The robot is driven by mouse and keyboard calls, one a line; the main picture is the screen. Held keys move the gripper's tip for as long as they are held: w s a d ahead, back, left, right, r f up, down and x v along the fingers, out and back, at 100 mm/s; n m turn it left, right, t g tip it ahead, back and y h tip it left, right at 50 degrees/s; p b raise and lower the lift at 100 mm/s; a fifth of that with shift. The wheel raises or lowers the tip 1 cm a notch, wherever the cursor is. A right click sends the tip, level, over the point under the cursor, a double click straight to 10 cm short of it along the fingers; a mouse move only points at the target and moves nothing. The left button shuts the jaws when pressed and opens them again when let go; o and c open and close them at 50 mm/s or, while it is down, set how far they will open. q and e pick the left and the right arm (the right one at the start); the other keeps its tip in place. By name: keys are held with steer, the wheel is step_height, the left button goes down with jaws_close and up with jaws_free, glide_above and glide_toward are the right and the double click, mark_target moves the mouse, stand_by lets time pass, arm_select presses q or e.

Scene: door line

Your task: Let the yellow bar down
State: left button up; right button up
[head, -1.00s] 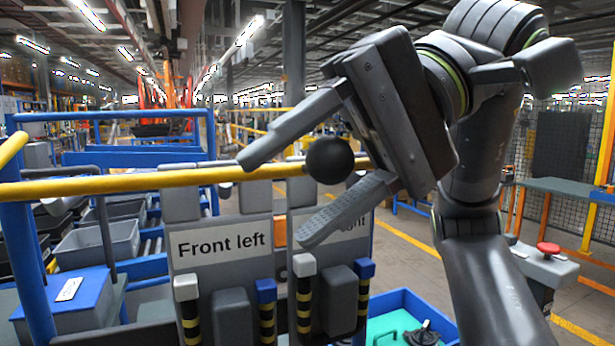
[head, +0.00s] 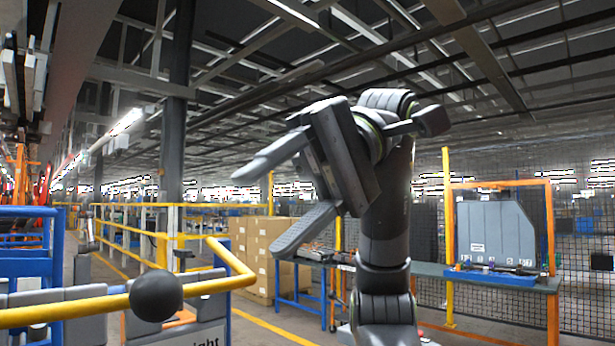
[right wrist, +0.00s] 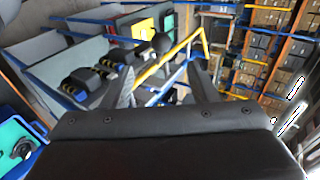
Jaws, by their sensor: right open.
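The yellow bar (head: 60,311) runs in from the left edge at the lower left of the head view, roughly level. A black ball (head: 156,295) sits on it. Yellow tubing continues right of the ball and bends back; I cannot tell whether it is all one piece. My right gripper (head: 260,212) is open and empty, up and to the right of the ball, apart from it in the picture. In the right wrist view the ball (right wrist: 161,42) and yellow tubing (right wrist: 172,66) show beyond the open fingers. My left gripper is not in view.
Grey panels, one with a partly cut-off label (head: 208,338), stand below the bar. Cardboard boxes (head: 262,250) and a bench with an orange frame (head: 548,230) stand further back. A dark column (head: 175,120) rises behind. Floor shows between the panels and the bench.

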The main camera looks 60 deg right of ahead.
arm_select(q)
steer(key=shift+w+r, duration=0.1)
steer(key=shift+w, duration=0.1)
arm_select(e)
steer(key=shift+v, duration=1.8)
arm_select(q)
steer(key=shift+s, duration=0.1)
